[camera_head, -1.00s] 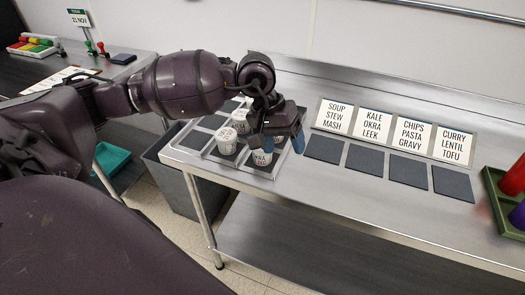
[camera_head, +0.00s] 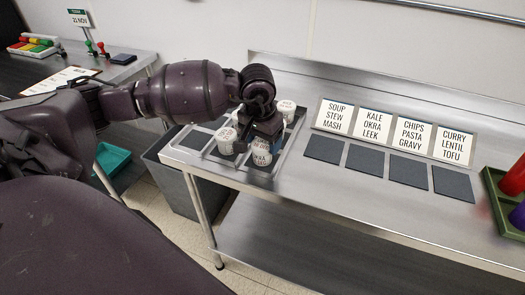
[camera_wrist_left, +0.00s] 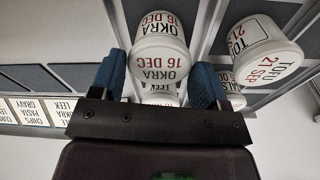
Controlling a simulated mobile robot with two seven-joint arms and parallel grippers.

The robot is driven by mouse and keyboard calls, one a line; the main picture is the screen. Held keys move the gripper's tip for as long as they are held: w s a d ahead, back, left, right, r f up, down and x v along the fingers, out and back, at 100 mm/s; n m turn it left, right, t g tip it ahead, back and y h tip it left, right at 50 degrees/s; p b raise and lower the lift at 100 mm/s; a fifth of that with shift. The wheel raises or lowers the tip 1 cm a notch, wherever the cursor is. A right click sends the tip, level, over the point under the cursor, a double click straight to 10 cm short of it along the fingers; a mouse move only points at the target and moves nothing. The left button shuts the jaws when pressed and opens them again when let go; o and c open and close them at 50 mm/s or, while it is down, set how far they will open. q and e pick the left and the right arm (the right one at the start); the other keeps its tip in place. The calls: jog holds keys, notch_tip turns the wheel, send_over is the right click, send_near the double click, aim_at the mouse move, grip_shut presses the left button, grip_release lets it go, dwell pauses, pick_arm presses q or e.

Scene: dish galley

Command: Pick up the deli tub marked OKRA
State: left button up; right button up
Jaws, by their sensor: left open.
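The white deli tub marked OKRA, 16 DEC, stands at the front of the tray in the head view (camera_head: 262,154). In the left wrist view the OKRA tub (camera_wrist_left: 158,52) is between the two blue fingers of my left gripper (camera_wrist_left: 159,76). The fingers are apart, one on each side of the tub, and a gap shows beside it. In the head view my left gripper (camera_head: 264,141) is over the tub and partly hides it. My right gripper is not in view.
A tub marked TOFU (camera_wrist_left: 265,50) stands close beside one finger; it also shows in the head view (camera_head: 226,141). Another tub (camera_head: 287,109) stands farther back in the tray (camera_head: 205,153). Dark mats (camera_head: 365,158) with name cards lie to the right, empty.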

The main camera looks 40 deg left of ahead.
aim_at(262, 144)
pick_arm(q)
jog(key=shift+w+f, duration=0.1)
jog(key=shift+f, duration=1.85)
jog(key=shift+c, duration=0.2)
jog(key=c, duration=0.6)
jog(key=shift+r, duration=0.1)
